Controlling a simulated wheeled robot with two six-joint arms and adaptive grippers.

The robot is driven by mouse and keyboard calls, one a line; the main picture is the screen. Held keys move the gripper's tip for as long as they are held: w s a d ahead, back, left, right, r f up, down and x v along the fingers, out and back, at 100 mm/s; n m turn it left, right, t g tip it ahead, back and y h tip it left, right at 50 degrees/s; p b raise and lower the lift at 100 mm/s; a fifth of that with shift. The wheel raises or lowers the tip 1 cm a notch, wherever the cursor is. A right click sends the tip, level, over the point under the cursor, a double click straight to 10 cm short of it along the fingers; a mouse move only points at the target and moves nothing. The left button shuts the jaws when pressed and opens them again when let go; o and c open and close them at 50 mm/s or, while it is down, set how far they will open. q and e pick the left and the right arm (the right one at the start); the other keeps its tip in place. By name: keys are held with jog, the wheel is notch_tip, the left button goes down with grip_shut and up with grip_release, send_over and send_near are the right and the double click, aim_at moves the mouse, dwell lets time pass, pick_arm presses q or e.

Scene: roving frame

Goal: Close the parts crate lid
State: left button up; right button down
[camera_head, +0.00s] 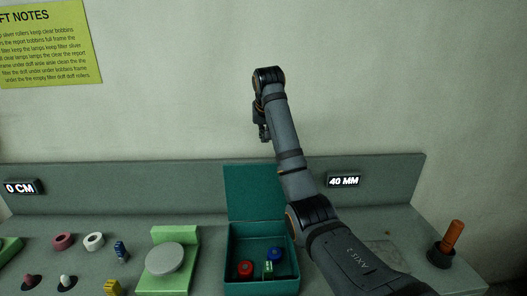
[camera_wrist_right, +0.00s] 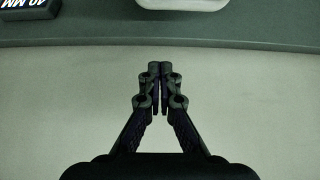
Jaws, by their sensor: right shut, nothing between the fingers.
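The teal parts crate (camera_head: 262,288) stands on the bench in the head view, low and centre. Its lid (camera_head: 253,192) is open and stands upright at the crate's back edge. A red part (camera_head: 245,268), a blue part and a green part lie inside the crate. My right gripper (camera_head: 265,135) is raised above and behind the lid, apart from it, in front of the wall. In the right wrist view its fingers (camera_wrist_right: 160,70) are shut together with nothing between them. My right forearm hides part of the lid's right side. My left gripper is not in view.
A green stand with a grey disc (camera_head: 165,258) is just left of the crate. Small bobbins (camera_head: 93,241) lie farther left. An orange rod in a dark holder (camera_head: 452,238) stands at right. A back panel with a "40 MM" display (camera_head: 344,181) runs behind the bench.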

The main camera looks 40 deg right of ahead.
jog(key=shift+s+a+f+p, duration=0.2)
jog(key=shift+s+p, duration=0.1)
jog(key=shift+p, duration=0.4)
jog(key=w+d+p+x, duration=0.1)
jog(key=p+x, duration=0.2)
jog(key=x, duration=0.6)
jog(key=s+a, duration=0.1)
jog(key=s, duration=0.1)
jog(key=s+a+p, duration=0.1)
jog(key=s+a, duration=0.1)
jog(key=shift+s, duration=0.15)
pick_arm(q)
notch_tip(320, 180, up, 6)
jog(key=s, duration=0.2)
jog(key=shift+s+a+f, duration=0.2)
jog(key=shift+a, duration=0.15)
